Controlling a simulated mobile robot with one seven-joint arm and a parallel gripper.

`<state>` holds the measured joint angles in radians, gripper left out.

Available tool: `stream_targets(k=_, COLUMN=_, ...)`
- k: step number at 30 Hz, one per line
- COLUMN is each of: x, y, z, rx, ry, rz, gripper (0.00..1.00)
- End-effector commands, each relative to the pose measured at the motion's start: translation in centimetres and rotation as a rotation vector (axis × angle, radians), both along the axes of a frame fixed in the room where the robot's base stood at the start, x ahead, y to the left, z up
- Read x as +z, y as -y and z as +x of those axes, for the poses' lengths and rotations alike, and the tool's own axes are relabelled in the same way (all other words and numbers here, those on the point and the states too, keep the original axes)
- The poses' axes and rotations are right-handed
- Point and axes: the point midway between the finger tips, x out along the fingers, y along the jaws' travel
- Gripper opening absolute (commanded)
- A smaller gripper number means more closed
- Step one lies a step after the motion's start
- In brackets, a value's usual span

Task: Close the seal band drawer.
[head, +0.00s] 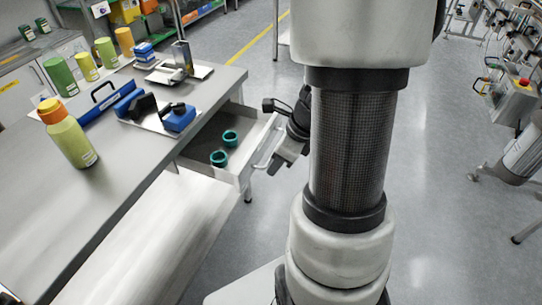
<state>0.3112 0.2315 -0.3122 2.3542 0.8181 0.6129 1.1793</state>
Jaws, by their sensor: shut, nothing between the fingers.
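The seal band drawer (205,152) is pulled out from under the grey workbench (125,175). Two teal rings (230,138) lie on its dark floor. Its front carries a pale bar handle (268,152) on the right. My gripper (275,164) is shut and empty, close beside the drawer front and handle. I cannot tell whether it touches the handle. My own arm column hides what lies behind and right of the gripper.
Several bottles, with a green one with an orange cap (68,138) nearest, stand on the bench, beside blue tools on a tray (150,125). Grey floor (440,200) is open to the right. A machine with a red button (523,83) stands at far right.

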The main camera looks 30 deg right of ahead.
Motion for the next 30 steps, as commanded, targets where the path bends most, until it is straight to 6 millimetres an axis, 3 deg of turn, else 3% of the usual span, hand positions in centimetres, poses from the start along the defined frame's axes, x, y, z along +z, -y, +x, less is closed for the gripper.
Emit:
stream_targets(k=1, x=-1.8, y=-0.3, z=0.3, rx=0.0, ry=-0.003, rz=0.002, gripper=0.0)
stream_targets(k=7, x=-5.6, y=-1.3, z=1.5, rx=0.003, ry=-0.001, rz=0.0, gripper=0.0)
stream_targets(k=16, x=-5.0, y=-3.5, z=4.5, rx=0.005, ry=0.001, rz=-0.001, gripper=0.0)
stream_targets(k=30, x=-4.9, y=-3.8, z=4.8, rx=0.004, ry=0.001, rz=-0.001, gripper=0.0)
